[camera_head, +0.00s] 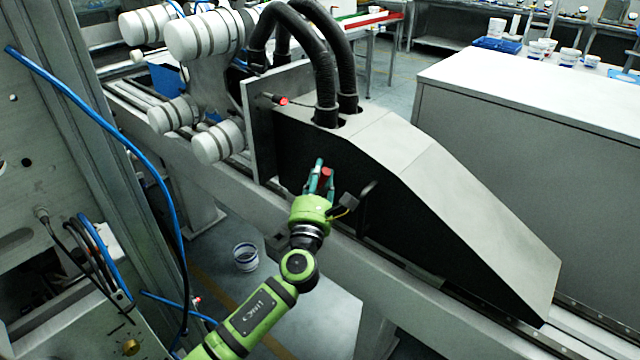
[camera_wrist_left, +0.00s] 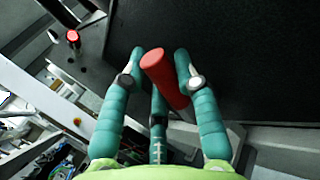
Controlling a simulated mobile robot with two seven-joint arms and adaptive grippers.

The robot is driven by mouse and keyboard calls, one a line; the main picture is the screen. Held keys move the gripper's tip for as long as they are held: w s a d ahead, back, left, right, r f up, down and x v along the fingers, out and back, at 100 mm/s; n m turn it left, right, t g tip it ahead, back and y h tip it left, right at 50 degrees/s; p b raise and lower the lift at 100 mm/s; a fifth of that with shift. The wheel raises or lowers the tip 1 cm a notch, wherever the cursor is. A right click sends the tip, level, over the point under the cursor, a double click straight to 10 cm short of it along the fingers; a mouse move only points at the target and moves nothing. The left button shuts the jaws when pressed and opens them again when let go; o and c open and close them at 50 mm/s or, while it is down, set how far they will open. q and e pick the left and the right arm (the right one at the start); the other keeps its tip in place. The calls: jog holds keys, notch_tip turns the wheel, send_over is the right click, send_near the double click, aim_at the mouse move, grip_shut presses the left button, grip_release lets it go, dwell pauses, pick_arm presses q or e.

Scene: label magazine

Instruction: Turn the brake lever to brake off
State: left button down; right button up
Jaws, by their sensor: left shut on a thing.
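The brake lever has a red cylindrical handle (camera_head: 327,173) and stands out from the dark side of the sloped machine housing. My left gripper (camera_head: 319,177) reaches it from the front and is shut on it. In the left wrist view the red handle (camera_wrist_left: 164,76) lies between the teal fingers (camera_wrist_left: 160,82), its end pointing up and left. The lever's base is hidden behind the fingers and handle. My right gripper is in neither view.
A second, smaller red-tipped lever (camera_head: 283,101) sits higher up at the left; it also shows in the left wrist view (camera_wrist_left: 72,36). A black bracket handle (camera_head: 367,194) is just right of my gripper. White rollers (camera_head: 205,37) stand at the upper left.

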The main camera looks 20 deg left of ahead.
pick_arm(q)
jog(key=f+m+t+h+b, duration=0.1)
jog(key=m+b, duration=0.1)
jog(key=d+m+t+h+b, duration=0.1)
jog(key=m+b, duration=0.1)
jog(key=s+d+f+m+h+b, duration=0.1)
jog(key=m+b, duration=0.1)
jog(key=shift+d+f+m+t+h+b, duration=0.25)
jog(key=shift+f+m+t+h+b, duration=0.05)
jog(key=shift+m+t, duration=0.1)
jog(key=shift+s+d+f+m+t+h+b, duration=0.1)
jog(key=shift+d+f+m+t+h+b, duration=0.1)
jog(key=shift+m+h+b, duration=0.45)
jog(key=shift+d+f+m+t+h+b, duration=0.1)
jog(key=shift+d+m+h+b, duration=0.2)
jog(key=shift+m+b, duration=0.6)
jog(key=shift+a+m, duration=0.1)
jog(key=shift+m, duration=0.15)
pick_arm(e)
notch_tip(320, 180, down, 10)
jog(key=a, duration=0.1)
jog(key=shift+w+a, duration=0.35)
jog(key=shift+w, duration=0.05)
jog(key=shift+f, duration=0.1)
pick_arm(q)
jog(key=c, duration=0.9)
grip_release()
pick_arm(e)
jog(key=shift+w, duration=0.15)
